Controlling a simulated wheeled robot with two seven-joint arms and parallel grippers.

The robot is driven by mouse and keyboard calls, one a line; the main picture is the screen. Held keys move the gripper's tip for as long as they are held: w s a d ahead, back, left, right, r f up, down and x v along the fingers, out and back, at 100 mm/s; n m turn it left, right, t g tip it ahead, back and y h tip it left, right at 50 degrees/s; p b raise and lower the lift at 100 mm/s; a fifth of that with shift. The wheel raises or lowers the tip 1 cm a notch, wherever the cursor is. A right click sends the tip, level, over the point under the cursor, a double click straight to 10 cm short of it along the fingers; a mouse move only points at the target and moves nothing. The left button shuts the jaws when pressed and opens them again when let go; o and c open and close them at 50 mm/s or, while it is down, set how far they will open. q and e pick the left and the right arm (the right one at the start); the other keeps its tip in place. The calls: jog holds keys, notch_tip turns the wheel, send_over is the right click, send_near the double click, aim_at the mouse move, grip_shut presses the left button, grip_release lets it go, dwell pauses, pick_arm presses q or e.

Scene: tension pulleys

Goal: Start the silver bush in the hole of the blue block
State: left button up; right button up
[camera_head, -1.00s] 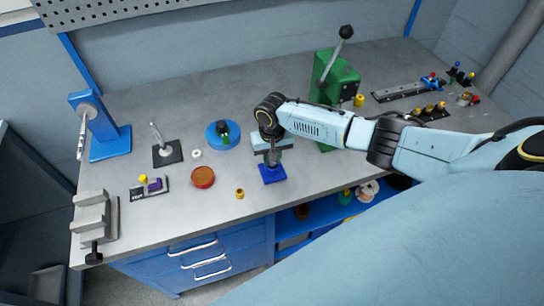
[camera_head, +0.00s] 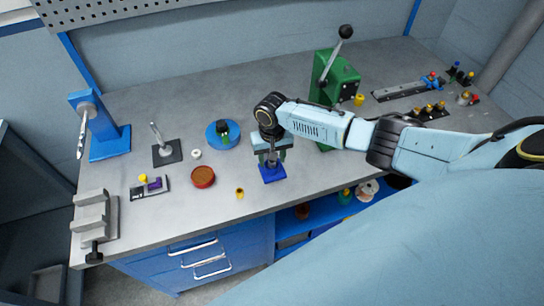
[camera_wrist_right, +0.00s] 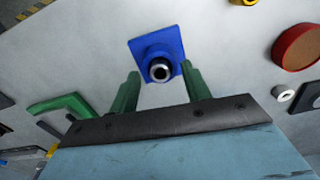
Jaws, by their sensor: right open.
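The blue block (camera_head: 272,176) lies on the workbench near its front edge, below my right gripper (camera_head: 271,157). In the right wrist view the blue block (camera_wrist_right: 148,46) shows beyond the fingertips. The silver bush (camera_wrist_right: 160,70), a ring with a dark centre, stands at the block's hole; how deep it sits I cannot tell. My right gripper (camera_wrist_right: 160,72) is open, its green fingers on either side of the bush with gaps. My left gripper is not in view.
A red-brown round dish (camera_head: 203,177), a small yellow bush (camera_head: 240,193) and a white ring (camera_head: 196,154) lie to the left. A blue round tray (camera_head: 214,142) is behind. A green press (camera_head: 338,82) stands right of the gripper. A grey vise (camera_head: 95,217) is far left.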

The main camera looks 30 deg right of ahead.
jog(key=shift+r, duration=0.1)
notch_tip(320, 180, up, 13)
jog(key=shift+b, duration=0.35)
dwell(0.5)
